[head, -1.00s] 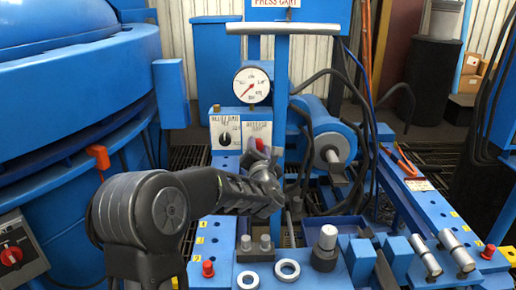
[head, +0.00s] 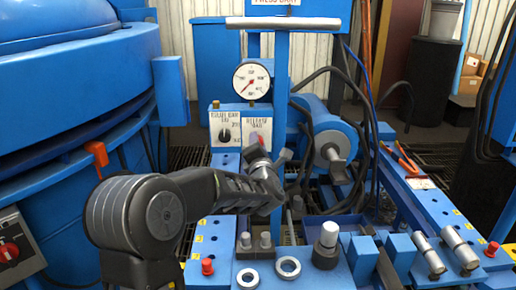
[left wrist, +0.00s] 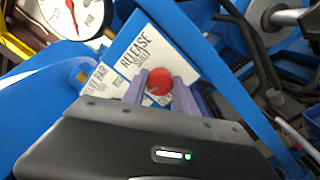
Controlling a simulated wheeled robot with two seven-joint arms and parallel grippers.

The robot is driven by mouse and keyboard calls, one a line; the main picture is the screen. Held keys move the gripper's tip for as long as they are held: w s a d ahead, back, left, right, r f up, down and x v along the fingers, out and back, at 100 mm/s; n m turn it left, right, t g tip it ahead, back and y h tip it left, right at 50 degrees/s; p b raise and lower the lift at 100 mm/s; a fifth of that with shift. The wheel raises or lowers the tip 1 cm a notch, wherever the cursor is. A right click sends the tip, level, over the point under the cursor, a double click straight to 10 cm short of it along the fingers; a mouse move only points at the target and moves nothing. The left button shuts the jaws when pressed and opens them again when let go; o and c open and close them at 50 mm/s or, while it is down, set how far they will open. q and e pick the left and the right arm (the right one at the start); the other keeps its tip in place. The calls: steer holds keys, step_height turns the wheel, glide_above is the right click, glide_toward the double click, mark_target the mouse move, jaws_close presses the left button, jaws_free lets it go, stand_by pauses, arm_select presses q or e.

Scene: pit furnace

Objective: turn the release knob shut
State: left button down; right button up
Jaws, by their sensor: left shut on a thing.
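The release knob (left wrist: 160,82) is red and sits on a white plate (left wrist: 146,50) lettered RELEASE and SHUT. In the left wrist view my left gripper (left wrist: 161,85) has its two fingers on either side of the knob and is shut on it. In the head view my left gripper (head: 258,152) reaches the right-hand plate below the gauge, and the arm hides most of the knob. The right gripper is not in view.
A pressure gauge (head: 252,80) stands above the panel, with a black selector knob (head: 225,135) to its left. A T-handled blue post (head: 281,90) rises just right of my gripper. Metal rings (head: 288,267) lie on the front bench.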

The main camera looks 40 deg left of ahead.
arm_select(q)
steer(key=shift+f+m+t+h+p, duration=0.15)
steer(key=shift+m+p, duration=0.15)
steer(key=shift+m, duration=3.6)
steer(key=shift+m+t+h+p, duration=0.15)
steer(key=shift+m+p, duration=0.1)
steer(key=shift+m, duration=3.65)
steer(key=c, duration=1)
jaws_free()
steer(key=shift+o, duration=0.2)
steer(key=shift+s, duration=0.15)
steer(key=p+v, duration=0.1)
steer(key=v, duration=0.6)
steer(key=shift+s+d, duration=0.2)
steer(key=shift+d, duration=0.05)
